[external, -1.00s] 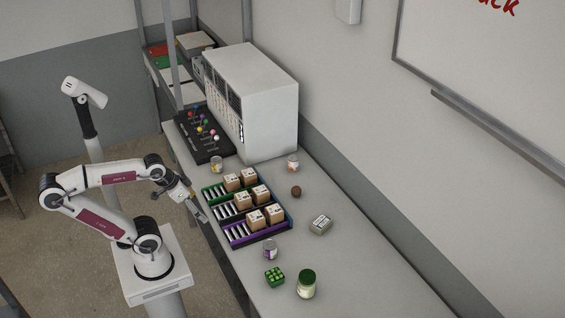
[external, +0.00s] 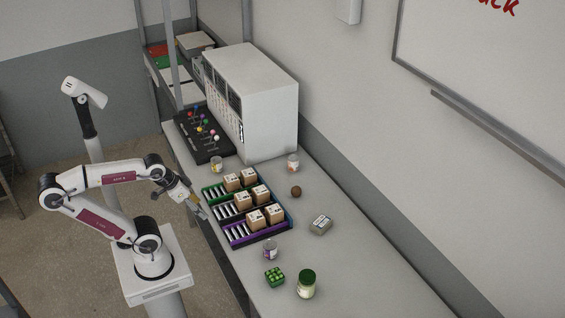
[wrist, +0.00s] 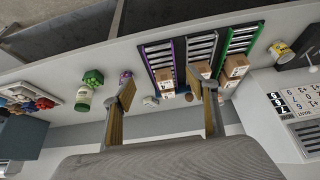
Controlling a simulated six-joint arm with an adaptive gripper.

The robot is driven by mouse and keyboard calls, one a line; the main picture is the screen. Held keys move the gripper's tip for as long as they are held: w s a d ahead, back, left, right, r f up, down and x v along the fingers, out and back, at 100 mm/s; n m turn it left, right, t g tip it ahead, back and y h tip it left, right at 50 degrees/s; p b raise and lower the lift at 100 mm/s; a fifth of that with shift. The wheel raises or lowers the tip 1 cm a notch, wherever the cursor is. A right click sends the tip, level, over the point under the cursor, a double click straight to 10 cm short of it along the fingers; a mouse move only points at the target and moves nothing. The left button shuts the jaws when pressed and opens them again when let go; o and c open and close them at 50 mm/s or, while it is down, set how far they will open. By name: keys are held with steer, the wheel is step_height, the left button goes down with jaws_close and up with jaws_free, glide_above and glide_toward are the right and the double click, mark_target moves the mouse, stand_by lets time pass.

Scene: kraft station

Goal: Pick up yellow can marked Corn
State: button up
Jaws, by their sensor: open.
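A small can with a yellow and white label (external: 216,164) stands on the bench behind the trays in the external view, near the black panel. It also shows at the upper right of the wrist view (wrist: 282,49); its lettering is too small to read. My gripper (external: 203,212) is beside the bench's left edge, next to the trays and well apart from the can. In the wrist view my gripper (wrist: 160,90) has its two fingers spread wide with nothing held between them.
Green, black and purple trays (external: 229,237) with several cardboard boxes (external: 242,197) lie near my gripper. Another can (external: 293,163), a brown ball (external: 296,192), a grey box (external: 321,224), a purple can (external: 270,250), a green-lidded jar (external: 307,284) and a green block (external: 275,277) stand around them.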

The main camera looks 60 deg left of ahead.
steer(key=shift+w+r, duration=0.1)
steer(key=shift+w, duration=0.05)
steer(key=w+a+r+n+t+y, duration=0.1)
steer(key=w+a+r+t, duration=0.2)
steer(key=w, duration=0.4)
steer(key=w+a+r+t+y, duration=0.1)
steer(key=w+a+r+t, duration=0.15)
steer(key=w, duration=0.45)
steer(key=w+a+r+n+t, duration=0.1)
steer(key=w+a+r+t, duration=0.2)
steer(key=w, duration=0.4)
steer(key=n+g+y, duration=0.2)
steer(key=n+y, duration=0.3)
steer(key=y, duration=0.2)
glide_above(215, 165)
steer(key=w+d, duration=0.2)
steer(key=d, duration=0.5)
step_height(215, 165, down, 18)
steer(key=s+a+f, duration=0.1)
steer(key=f, duration=0.1)
steer(key=s+a+f+n+g, duration=0.1)
steer(key=s+f, duration=0.1)
steer(key=s+a+f+g, duration=0.1)
steer(key=s+a+f, duration=0.1)
steer(key=shift+s+a+f+n, duration=0.1)
steer(key=shift+s+f+n, duration=0.05)
steer(key=shift+n, duration=0.15)
